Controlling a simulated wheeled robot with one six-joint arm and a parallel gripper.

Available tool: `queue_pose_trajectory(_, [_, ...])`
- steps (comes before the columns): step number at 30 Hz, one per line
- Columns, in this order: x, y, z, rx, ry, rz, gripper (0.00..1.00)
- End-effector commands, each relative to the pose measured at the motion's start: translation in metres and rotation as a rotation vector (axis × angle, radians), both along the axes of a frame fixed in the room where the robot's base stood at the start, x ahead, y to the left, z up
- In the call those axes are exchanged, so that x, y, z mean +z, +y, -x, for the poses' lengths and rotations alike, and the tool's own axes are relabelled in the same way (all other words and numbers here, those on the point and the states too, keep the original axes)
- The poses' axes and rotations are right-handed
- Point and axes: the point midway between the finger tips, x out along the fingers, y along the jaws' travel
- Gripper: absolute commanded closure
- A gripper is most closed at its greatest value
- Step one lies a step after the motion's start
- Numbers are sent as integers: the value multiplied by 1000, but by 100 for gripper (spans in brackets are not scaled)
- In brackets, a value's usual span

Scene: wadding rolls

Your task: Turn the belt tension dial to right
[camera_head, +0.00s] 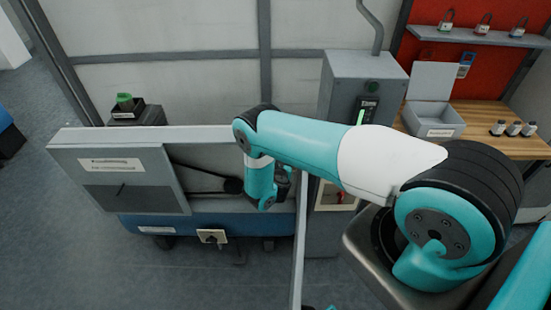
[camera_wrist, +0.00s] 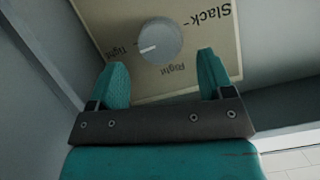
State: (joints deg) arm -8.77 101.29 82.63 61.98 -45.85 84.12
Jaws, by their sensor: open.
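The belt tension dial (camera_wrist: 161,40) is a round grey knob on a beige plate (camera_wrist: 205,75) in the wrist view. The plate is lettered "Slack", "Right" and "Tight". The dial's white mark points left, towards the word "Tight". My gripper (camera_wrist: 163,62) is open, with one teal finger on each side below the dial. The fingers look apart from the knob, with nothing between them. In the head view my arm's wrist is over the opening of the grey machine (camera_head: 165,207); the dial and fingertips cannot be made out there.
The machine's open front shows a dark belt (camera_head: 200,177) beside my wrist. A grey upright post (camera_head: 299,245) stands just right of it. A control cabinet (camera_head: 350,75) and a wooden bench (camera_head: 490,118) with an open box (camera_head: 432,118) are behind my arm.

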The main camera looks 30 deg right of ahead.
Motion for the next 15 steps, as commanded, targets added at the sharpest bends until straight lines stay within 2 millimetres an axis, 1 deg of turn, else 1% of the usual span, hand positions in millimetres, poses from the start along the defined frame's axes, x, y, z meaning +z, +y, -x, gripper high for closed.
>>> queue_pose_trajectory(1, [-1, -6, -8, -3, -6, 0, 26])
queue_pose_trajectory(6, [-11, -15, -23, -1, -1, 0, 26])
queue_pose_trajectory(10, [-13, -18, -28, 1, -1, 1, 26])
queue_pose_trajectory(15, [-14, -18, -29, 2, 1, 2, 26])
